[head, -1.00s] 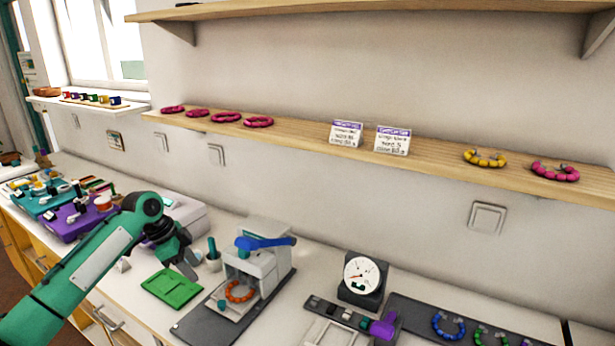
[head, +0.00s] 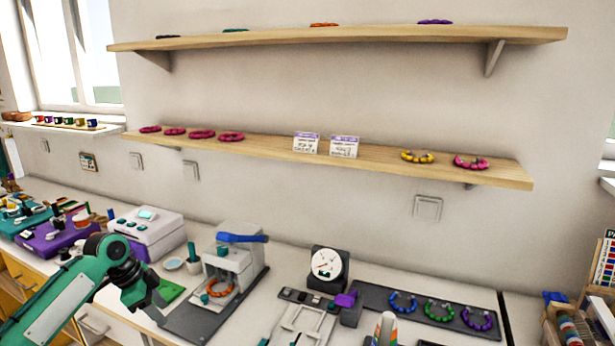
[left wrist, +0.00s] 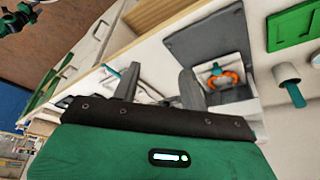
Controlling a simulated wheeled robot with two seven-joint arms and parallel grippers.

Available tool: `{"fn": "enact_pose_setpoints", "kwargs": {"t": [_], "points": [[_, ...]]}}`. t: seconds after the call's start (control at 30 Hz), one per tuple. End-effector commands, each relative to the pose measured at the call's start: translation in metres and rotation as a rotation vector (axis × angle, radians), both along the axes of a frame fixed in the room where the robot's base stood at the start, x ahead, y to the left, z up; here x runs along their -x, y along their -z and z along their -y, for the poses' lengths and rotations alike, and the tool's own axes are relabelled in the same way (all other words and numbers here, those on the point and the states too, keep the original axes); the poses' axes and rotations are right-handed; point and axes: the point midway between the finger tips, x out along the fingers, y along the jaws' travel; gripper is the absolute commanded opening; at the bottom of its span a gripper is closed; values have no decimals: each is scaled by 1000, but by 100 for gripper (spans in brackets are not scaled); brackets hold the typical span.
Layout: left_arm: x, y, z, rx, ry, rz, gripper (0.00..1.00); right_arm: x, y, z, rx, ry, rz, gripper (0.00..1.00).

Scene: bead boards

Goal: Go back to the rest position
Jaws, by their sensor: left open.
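My left gripper (head: 160,304) is in front of the counter edge at the lower left of the head view, beside the grey base of the white press. In the left wrist view its two grey fingers (left wrist: 158,82) stand apart with nothing between them. An orange bead ring (head: 218,288) lies in the white press (head: 232,262); the ring also shows in the left wrist view (left wrist: 222,79), beyond the fingers. My right gripper cannot be made out; a teal and dark part (left wrist: 18,16) is cut off at that view's upper left corner.
A dial scale (head: 328,266) and a dark tray (head: 378,297) with blue, green and purple bead rings stand to the right. Two shelves hold more rings; the lower shelf (head: 375,157) also has two cards.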

Motion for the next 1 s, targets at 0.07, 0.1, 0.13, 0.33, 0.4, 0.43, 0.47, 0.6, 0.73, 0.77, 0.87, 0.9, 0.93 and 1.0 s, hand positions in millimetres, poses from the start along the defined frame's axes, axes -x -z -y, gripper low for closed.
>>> {"fn": "enact_pose_setpoints", "kwargs": {"t": [0.07,0.1,0.13,0.33,0.4,0.43,0.47,0.6,0.73,0.77,0.87,0.9,0.93,1.0], "points": [[5,12,9,-5,0,-8,44,1,0,3,3,-1,-1,36],[8,18,13,-9,-1,-11,44,1,0,4,4,0,-1,36],[10,23,17,-12,0,-13,44,0,0,4,4,0,-1,36],[30,57,42,-28,-10,-28,44,-2,0,1,2,0,1,36],[39,71,54,-35,-16,-32,44,0,1,-1,-1,2,-1,36],[45,78,59,-38,-20,-35,44,1,1,-3,-3,2,-4,36],[50,85,65,-40,-24,-36,44,3,1,-4,-4,2,-5,36],[85,123,97,-45,-60,-44,44,7,1,-11,-12,5,-11,36],[123,152,124,-44,-118,-45,44,7,1,-14,-15,6,-11,36],[132,158,129,-43,-134,-45,44,7,1,-14,-15,6,-11,36],[162,173,144,-35,-196,-43,44,8,1,-13,-14,5,-11,36],[174,178,149,-32,-224,-43,44,8,1,-12,-13,5,-12,36],[183,181,153,-29,-245,-41,44,8,1,-11,-11,5,-12,36],[205,187,159,-23,-301,-42,44,7,1,-8,-8,4,-11,36]]}}
